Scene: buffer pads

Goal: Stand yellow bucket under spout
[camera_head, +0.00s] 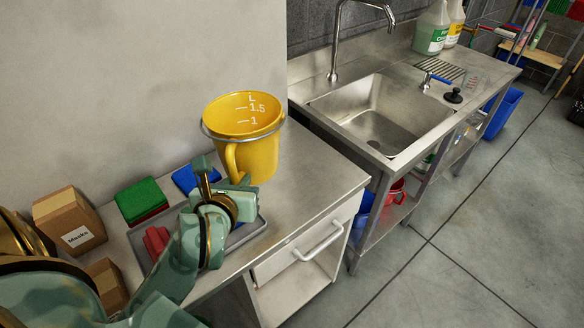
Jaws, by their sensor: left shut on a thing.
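The yellow bucket (259,154) is a jug-like vessel with a handle (232,162), a grey band below its rim and volume marks inside. It is upright over the left counter, its mouth facing up; I cannot tell whether its base touches the counter. My left gripper (233,190) is shut on its handle side, and the fingertips are partly hidden. The curved metal spout (365,8) rises behind the sink (386,110), to the right of the bucket. My right gripper is not in view.
A grey tray (262,222) lies under my left gripper. Green, red and blue pads (139,199) and cardboard boxes (67,219) crowd the counter's left. The counter (318,178) is clear right of the bucket. Bottles (433,28) stand beyond the sink.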

